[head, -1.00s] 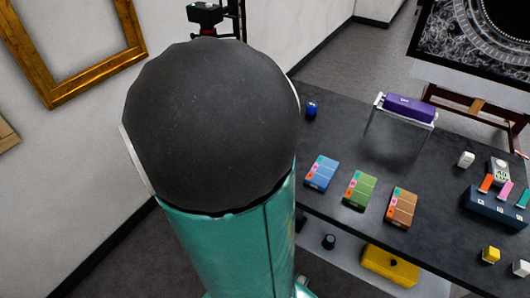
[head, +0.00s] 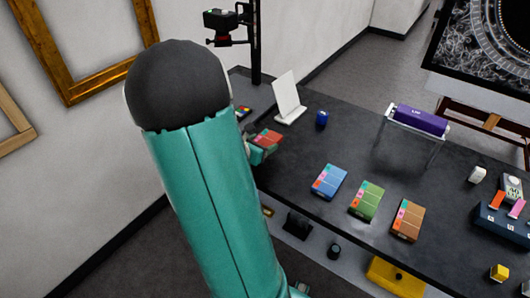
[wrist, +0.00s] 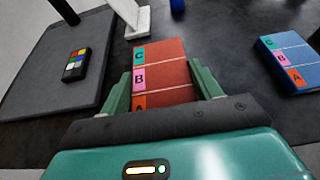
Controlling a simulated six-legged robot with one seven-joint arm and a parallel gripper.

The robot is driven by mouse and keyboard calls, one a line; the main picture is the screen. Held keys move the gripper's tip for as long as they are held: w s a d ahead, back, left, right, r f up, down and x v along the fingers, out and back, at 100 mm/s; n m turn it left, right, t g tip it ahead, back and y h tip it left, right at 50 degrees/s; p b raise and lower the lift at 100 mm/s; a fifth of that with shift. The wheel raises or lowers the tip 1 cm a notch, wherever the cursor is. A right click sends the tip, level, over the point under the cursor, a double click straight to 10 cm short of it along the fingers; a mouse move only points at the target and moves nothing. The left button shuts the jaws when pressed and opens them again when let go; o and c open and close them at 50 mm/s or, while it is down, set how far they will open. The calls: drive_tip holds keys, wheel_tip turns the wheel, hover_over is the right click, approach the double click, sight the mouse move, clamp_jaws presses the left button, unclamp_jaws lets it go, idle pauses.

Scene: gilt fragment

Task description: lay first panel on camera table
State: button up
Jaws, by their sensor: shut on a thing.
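My gripper (wrist: 162,85) is shut on a red panel (wrist: 165,60) with coloured tags lettered C, B and A along its left edge. In the head view the red panel (head: 267,139) shows beside my arm at the table's left end. I cannot tell whether it touches the dark table (head: 290,165). In the wrist view a flat grey board (wrist: 48,50) lies left of the panel, with a small colour chart (wrist: 76,64) on it. A camera (head: 220,20) hangs on a black post above this end. Blue (head: 329,181), green (head: 366,200) and brown (head: 407,219) panels lie in a row to the right.
A white stand (head: 288,98) and a blue jar (head: 321,119) stand behind the held panel. A purple roll lamp (head: 421,119) stands on legs farther right. A yellow case (head: 396,277) is under the table. A gilt frame (head: 85,45) hangs at left.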

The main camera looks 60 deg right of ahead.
sight(265, 145)
drive_tip(key=d+f, duration=0.2)
drive_tip(key=f, duration=0.1)
drive_tip(key=shift+d, duration=0.25)
drive_tip(key=shift+f, duration=1.6)
drive_tip(key=shift+w+f, duration=0.1)
drive_tip(key=o, duration=1)
drive_tip(key=shift+f, duration=0.1)
